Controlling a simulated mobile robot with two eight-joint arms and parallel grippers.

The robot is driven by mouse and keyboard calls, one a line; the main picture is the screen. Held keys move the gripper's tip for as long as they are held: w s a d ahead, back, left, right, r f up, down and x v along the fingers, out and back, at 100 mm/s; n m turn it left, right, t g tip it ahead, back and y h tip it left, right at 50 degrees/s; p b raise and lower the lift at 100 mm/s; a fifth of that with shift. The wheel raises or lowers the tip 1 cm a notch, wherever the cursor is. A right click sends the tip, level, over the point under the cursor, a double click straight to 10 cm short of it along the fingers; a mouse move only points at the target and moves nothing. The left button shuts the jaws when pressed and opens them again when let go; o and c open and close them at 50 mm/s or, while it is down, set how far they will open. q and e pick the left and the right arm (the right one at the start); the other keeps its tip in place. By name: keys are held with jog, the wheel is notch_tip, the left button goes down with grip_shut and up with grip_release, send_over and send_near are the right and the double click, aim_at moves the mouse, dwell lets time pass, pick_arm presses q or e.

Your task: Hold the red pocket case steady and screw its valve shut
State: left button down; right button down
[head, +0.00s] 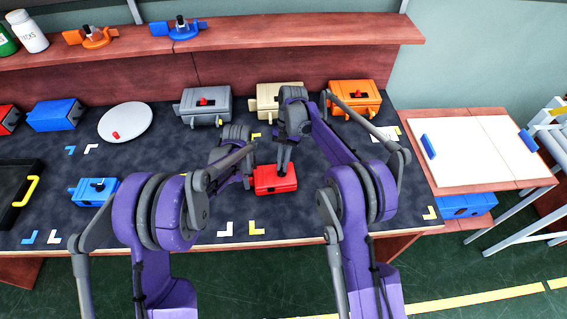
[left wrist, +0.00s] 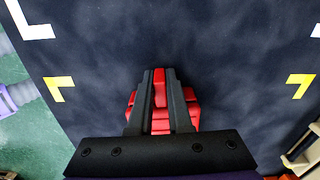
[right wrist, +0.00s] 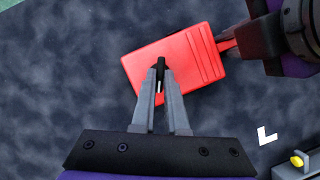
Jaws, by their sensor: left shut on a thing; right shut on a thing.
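The red pocket case (head: 275,180) lies on the dark mat in front of me, in the middle of the head view. My left gripper (left wrist: 159,78) is shut on a red part at the case's end in the left wrist view. The case also shows in the right wrist view (right wrist: 190,62), with ridges on its top. My right gripper (right wrist: 160,68) is above the case and shut on a small dark upright piece, which looks like the valve (right wrist: 161,63). How far the valve is screwed in cannot be told.
A grey case (head: 206,105), a beige case (head: 280,98) and an orange case (head: 354,95) stand at the back of the mat (head: 190,215). A white plate (head: 125,123) with a red piece is at the left. A blue case (head: 92,192) is nearer me.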

jog(key=n+h, duration=0.1)
jog(key=n, duration=0.1)
jog(key=n+h, duration=0.1)
jog(key=n, duration=0.2)
jog(key=shift+a, duration=0.2)
jog(key=shift+n, duration=0.4)
jog(key=c, duration=0.9)
grip_release()
jog(key=shift+v, duration=3.8)
jog(key=shift+w+a+f, duration=0.1)
jog(key=shift+a, duration=0.05)
